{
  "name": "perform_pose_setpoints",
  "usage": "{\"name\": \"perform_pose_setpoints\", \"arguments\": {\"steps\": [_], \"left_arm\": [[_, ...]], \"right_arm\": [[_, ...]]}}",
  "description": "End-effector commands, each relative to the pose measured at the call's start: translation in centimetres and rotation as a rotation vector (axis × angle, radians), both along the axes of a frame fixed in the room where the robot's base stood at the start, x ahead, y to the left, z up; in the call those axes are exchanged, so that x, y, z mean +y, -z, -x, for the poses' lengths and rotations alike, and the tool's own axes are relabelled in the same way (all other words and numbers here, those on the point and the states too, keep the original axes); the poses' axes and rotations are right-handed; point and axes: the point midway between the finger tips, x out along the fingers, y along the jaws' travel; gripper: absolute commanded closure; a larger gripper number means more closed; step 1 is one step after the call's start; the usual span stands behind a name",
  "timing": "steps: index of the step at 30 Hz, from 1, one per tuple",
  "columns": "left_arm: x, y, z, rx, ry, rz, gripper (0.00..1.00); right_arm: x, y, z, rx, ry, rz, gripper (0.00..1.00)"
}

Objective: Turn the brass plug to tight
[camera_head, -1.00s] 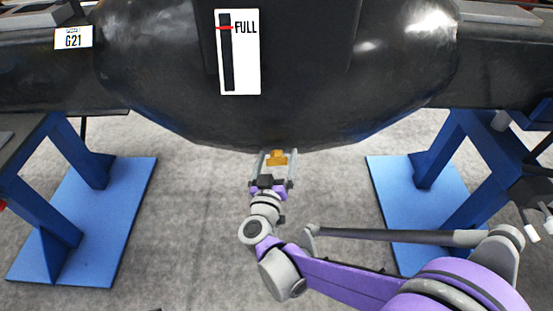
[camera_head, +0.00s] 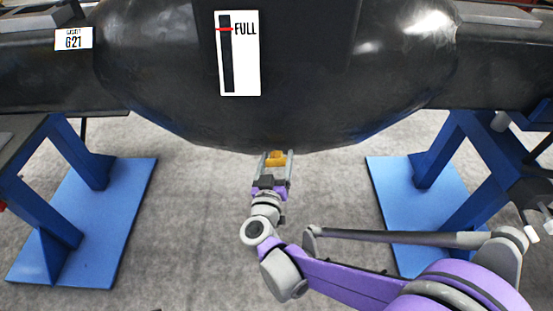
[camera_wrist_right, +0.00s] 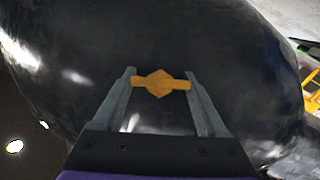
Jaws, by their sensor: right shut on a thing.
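The brass plug (camera_head: 276,157) sits low on the underside of the big black casting (camera_head: 300,110). In the right wrist view the plug (camera_wrist_right: 160,83) shows a rounded middle with a wing to each side, lying nearly level across the picture. My right gripper (camera_head: 277,158) comes up from below and its two fingers stand on either side of the plug. In the right wrist view the fingertips of the right gripper (camera_wrist_right: 160,80) meet the ends of the wings, and it is shut on the plug. My left gripper is not in view.
A gauge plate marked FULL (camera_head: 239,53) and a G21 tag (camera_head: 73,39) are on the black body. Blue stands (camera_head: 95,235) and (camera_head: 425,205) hold it at both sides. The grey floor between them is clear.

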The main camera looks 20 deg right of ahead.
Motion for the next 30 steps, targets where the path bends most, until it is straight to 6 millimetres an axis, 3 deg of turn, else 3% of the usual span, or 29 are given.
{"name": "perform_pose_setpoints", "arguments": {"steps": [30], "left_arm": [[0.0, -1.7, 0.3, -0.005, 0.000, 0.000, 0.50]], "right_arm": [[-0.2, 0.1, 0.1, -0.170, -0.361, -0.598, 0.81]]}}
